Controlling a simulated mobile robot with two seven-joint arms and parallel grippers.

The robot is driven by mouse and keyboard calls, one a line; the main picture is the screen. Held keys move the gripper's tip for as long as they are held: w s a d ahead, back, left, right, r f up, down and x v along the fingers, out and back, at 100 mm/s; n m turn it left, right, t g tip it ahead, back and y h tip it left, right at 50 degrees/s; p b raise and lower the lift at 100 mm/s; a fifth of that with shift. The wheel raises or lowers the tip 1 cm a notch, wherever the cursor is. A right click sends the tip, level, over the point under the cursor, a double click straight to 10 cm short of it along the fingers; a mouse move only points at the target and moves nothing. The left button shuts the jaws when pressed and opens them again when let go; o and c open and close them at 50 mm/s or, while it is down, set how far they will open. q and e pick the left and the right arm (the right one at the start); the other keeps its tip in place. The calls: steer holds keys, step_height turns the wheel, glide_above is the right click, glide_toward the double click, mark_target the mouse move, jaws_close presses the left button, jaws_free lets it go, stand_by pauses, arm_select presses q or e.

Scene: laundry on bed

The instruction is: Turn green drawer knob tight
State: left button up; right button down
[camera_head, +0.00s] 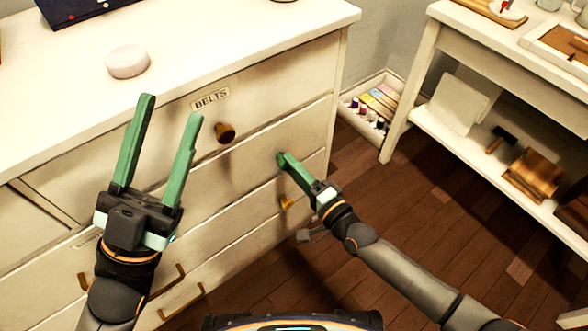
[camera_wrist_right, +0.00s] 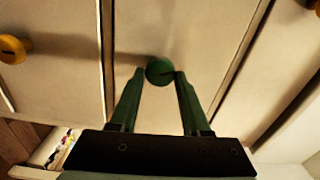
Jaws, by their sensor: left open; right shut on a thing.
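The green drawer knob (camera_wrist_right: 160,71) is round, with a dark slot line on its face, and sits on a cream drawer front. My right gripper (camera_wrist_right: 159,80) is shut on it, with one green finger on each side. In the head view my right gripper (camera_head: 284,160) reaches the middle drawer from the right, and its fingers largely hide the knob there. My left gripper (camera_head: 171,106) is open and empty, its fingers pointing up in front of the dresser.
The dresser (camera_head: 60,100) has a brown knob (camera_head: 225,132) on the drawer labelled BELTS and a yellow knob (camera_head: 287,202) lower down. A round pale object (camera_head: 127,62) lies on top. A white shelf table (camera_head: 420,70) and a tray of small bottles (camera_head: 362,112) stand to the right.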

arm_select(q)
step_height(320, 180, down, 2)
steer(key=shift+d+b, duration=0.1)
steer(key=shift+b, duration=0.7)
arm_select(e)
steer(key=m, duration=0.4)
steer(key=shift+m, duration=0.3)
steer(key=shift+c, duration=1.9)
jaws_free()
steer(key=shift+s, duration=0.1)
